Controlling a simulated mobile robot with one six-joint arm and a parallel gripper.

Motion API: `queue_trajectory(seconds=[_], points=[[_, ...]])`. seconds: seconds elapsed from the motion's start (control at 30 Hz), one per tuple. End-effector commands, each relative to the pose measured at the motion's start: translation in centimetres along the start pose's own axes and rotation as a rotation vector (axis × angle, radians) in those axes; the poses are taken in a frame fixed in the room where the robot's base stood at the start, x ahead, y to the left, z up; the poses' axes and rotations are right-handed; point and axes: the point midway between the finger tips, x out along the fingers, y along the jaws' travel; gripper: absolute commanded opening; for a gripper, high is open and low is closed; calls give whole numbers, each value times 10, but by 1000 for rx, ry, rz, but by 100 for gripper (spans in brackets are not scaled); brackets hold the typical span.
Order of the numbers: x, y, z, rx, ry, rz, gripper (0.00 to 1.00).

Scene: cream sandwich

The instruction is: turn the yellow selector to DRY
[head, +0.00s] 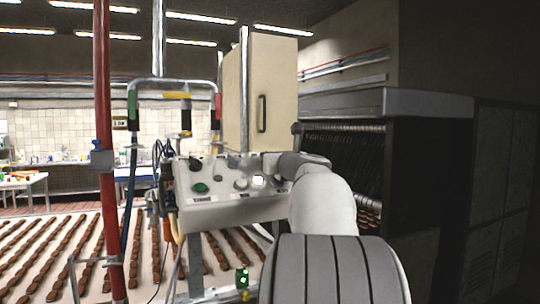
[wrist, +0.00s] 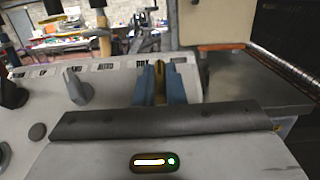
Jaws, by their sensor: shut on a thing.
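The control panel (head: 225,203) is a light box facing me in the head view, with my white arm reaching to its right end. In the wrist view my gripper (wrist: 160,80) is shut on the yellow selector (wrist: 160,84), with a blue finger on each side. Only a narrow yellow strip of the selector shows between the fingers, so which mark it points to cannot be told. A label reading DRY (wrist: 143,63) sits on the panel just behind the fingers. The selector is hidden behind my gripper in the head view.
A grey pointed knob (wrist: 76,86) stands left of my fingers. A green button (head: 200,188) and a lit white button (head: 258,180) are on the panel. A red pipe (head: 104,170) rises at the left, and a dark machine (head: 435,150) stands at the right.

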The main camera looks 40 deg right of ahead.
Motion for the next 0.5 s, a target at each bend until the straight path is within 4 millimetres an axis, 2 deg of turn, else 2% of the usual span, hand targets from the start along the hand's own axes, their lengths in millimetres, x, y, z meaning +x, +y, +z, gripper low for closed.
queue_trajectory(seconds=[0.5], points=[[2, -5, 2, -181, 1, 364, 0]])
